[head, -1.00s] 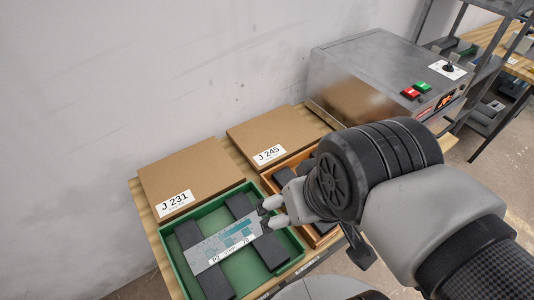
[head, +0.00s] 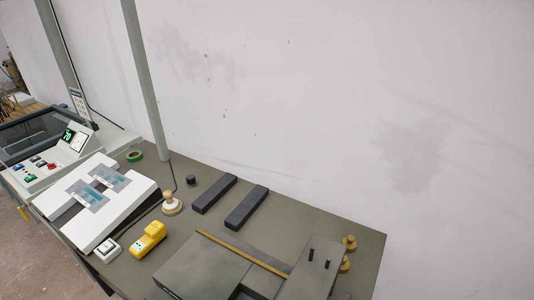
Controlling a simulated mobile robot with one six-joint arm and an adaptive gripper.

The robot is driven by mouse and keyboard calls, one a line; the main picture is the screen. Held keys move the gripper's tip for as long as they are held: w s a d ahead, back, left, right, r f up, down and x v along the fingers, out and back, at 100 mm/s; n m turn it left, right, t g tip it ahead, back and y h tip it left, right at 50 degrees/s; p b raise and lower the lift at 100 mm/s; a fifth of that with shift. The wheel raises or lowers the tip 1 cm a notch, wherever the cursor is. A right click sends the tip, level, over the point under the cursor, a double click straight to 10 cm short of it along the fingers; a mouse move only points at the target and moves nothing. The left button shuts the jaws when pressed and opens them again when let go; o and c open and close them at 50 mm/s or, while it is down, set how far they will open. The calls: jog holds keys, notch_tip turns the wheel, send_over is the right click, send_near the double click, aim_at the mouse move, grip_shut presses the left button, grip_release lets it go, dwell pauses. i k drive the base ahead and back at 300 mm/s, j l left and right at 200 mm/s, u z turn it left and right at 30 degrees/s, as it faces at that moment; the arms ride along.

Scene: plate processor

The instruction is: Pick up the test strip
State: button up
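Two grey strips with teal patches lie flat on a white box with a sloping top (head: 62,207) at the left of the grey bench. The near strip (head: 86,195) lies to the left and the far strip (head: 109,177) to the right. Their printing is too small to read, so I cannot tell which one is the test strip. The strip labelled P2 from the earlier view is not identifiable here. My gripper and arm are not in view.
A yellow device (head: 149,238), a small white device (head: 107,249) and a wooden-knobbed stamp (head: 172,204) stand right of the box. Two dark bars (head: 228,201) lie behind. A grey plate fixture (head: 205,268) fills the front. A control panel (head: 55,155) and post (head: 147,80) stand left.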

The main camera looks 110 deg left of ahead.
aim_at(91, 199)
jog(key=u, duration=5.05)
jog(key=z, duration=0.4)
jog(key=i+j+z, duration=0.4)
jog(key=j, duration=0.15)
jog(key=i+j+z, duration=0.4)
jog(key=j, duration=0.2)
jog(key=i+j+z, duration=0.2)
jog(key=j, duration=0.15)
jog(key=j+z, duration=0.2)
jog(key=j, duration=0.2)
jog(key=i+j, duration=0.1)
jog(key=j, duration=0.35)
jog(key=i+j, duration=0.1)
jog(key=j, duration=0.3)
jog(key=i+j, duration=0.15)
jog(key=j, duration=0.3)
jog(key=i+j, duration=0.1)
jog(key=j, duration=0.35)
jog(key=i+j, duration=0.1)
jog(key=j, duration=0.3)
